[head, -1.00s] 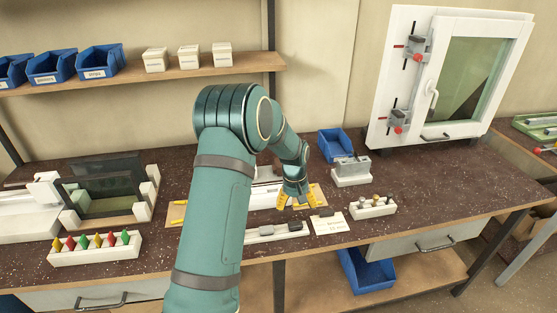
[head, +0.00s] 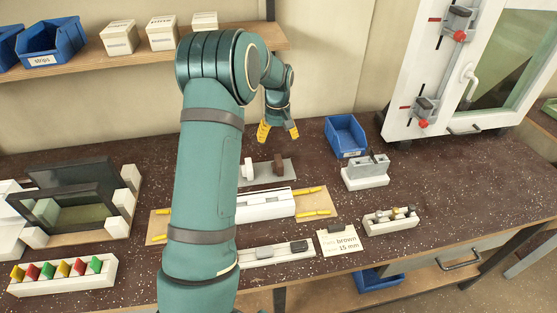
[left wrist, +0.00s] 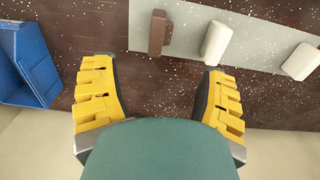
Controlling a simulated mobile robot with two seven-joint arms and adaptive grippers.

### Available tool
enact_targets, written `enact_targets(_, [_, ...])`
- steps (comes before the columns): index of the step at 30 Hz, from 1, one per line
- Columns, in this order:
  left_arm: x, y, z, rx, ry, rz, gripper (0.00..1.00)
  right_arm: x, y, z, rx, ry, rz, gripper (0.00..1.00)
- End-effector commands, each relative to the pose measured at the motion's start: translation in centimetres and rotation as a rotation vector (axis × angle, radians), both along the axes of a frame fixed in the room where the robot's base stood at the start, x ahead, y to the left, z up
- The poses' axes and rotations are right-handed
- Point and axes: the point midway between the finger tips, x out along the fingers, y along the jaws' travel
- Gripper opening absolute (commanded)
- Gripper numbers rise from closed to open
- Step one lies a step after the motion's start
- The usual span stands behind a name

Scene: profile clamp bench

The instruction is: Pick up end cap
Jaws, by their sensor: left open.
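A brown end cap (head: 278,167) stands on a grey mat (head: 260,179) at the back middle of the bench. It also shows in the left wrist view (left wrist: 158,33). A white cap (head: 248,169) stands to its left, and the left wrist view shows two light caps (left wrist: 216,40) on the mat. My left gripper (head: 279,132) is open and empty. It appears above and behind the brown cap, with its fingers apart; in the left wrist view the cap lies beyond the fingertips, roughly between them. My right gripper is not in view.
A card (head: 341,240) reads "brown 15 mm". A white profile fixture (head: 266,206) with yellow clamps lies in front of the mat. The bench's right side is clear.

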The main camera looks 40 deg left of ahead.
Motion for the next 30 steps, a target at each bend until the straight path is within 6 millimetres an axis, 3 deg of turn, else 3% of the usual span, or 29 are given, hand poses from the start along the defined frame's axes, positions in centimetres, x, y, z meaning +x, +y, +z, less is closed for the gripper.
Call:
enact_targets(12, [-0.1,0.0,-7.2,-0.002,0.004,0.001,0.73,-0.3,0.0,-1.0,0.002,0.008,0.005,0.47])
enact_targets(22, [0.0,0.1,-9.2,-0.001,0.002,0.001,0.73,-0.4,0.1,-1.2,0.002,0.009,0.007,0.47])
enact_targets(30, [0.1,0.5,-12.9,-0.002,0.003,0.000,0.73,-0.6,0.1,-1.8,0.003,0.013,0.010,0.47])
